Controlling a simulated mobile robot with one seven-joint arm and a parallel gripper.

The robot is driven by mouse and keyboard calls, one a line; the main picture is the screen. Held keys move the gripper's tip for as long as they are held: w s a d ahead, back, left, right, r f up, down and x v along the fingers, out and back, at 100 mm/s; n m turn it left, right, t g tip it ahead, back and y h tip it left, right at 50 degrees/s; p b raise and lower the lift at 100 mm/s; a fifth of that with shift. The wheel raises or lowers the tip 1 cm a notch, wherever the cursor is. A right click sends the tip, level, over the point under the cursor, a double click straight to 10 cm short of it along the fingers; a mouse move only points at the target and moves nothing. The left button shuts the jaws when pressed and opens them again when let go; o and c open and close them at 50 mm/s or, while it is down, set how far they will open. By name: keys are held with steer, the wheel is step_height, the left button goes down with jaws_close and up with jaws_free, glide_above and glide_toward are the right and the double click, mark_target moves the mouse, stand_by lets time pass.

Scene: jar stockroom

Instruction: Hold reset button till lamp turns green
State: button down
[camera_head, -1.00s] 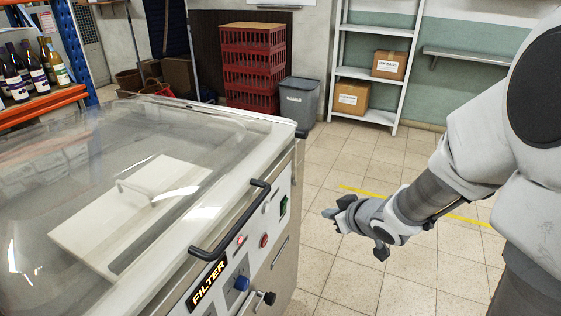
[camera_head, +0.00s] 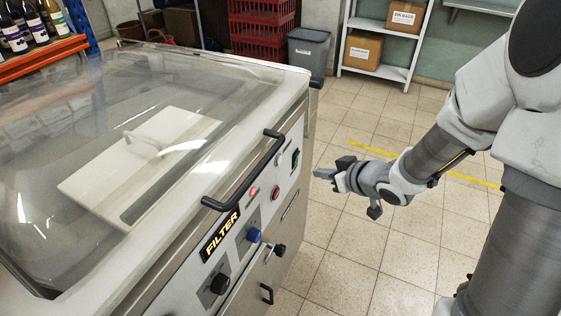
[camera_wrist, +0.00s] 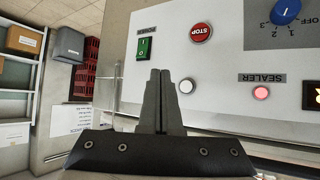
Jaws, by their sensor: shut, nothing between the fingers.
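The machine's front panel fills the upper right of the wrist view. It carries a lit red lamp (camera_wrist: 261,93) by the upside-down word SEALER, a red STOP button (camera_wrist: 201,33), a green power switch (camera_wrist: 144,48) and a plain pale round button (camera_wrist: 186,86). No reset label is readable; my fingers may cover the lettering beside the pale button. My gripper (camera_wrist: 160,73) is shut and empty, its tips beside the pale button in the picture. In the head view my gripper (camera_head: 318,172) is right of the panel, apart from it. The lamp (camera_head: 252,193) glows red there too.
A black handle (camera_head: 250,175) sticks out along the front edge of the clear-lidded filter machine (camera_head: 180,240). Blue (camera_head: 253,235) and black knobs (camera_head: 219,284) project below. A grey bin (camera_head: 307,50) and shelves stand behind. The tiled floor to the right is clear.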

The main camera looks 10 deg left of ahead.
steer(key=w+a+b, duration=0.2)
steer(key=a, duration=0.5)
steer(key=shift+w, duration=0.3)
steer(key=shift+a, duration=0.1)
stand_by(1.6)
steer(key=shift+w+a+b, duration=0.1)
steer(key=shift+a+b, duration=0.2)
steer(key=shift+a, duration=0.05)
steer(key=shift+w+a, duration=0.15)
steer(key=shift+a, duration=0.25)
stand_by(2.0)
steer(key=shift+d, duration=0.1)
stand_by(0.5)
steer(key=shift+s+d+p, duration=0.3)
steer(key=shift+d+p, duration=0.1)
steer(key=shift+d, duration=0.3)
steer(key=shift+d, duration=0.1)
steer(key=shift+s+d+p, duration=0.3)
steer(key=shift+d+p, duration=0.1)
steer(key=shift+d, duration=0.35)
steer(key=shift+s+d+p, duration=0.25)
steer(key=shift+d+p, duration=0.1)
steer(key=shift+d, duration=0.45)
steer(key=shift+s+d+p, duration=0.3)
steer(key=shift+d+p, duration=0.1)
steer(key=shift+d, duration=0.35)
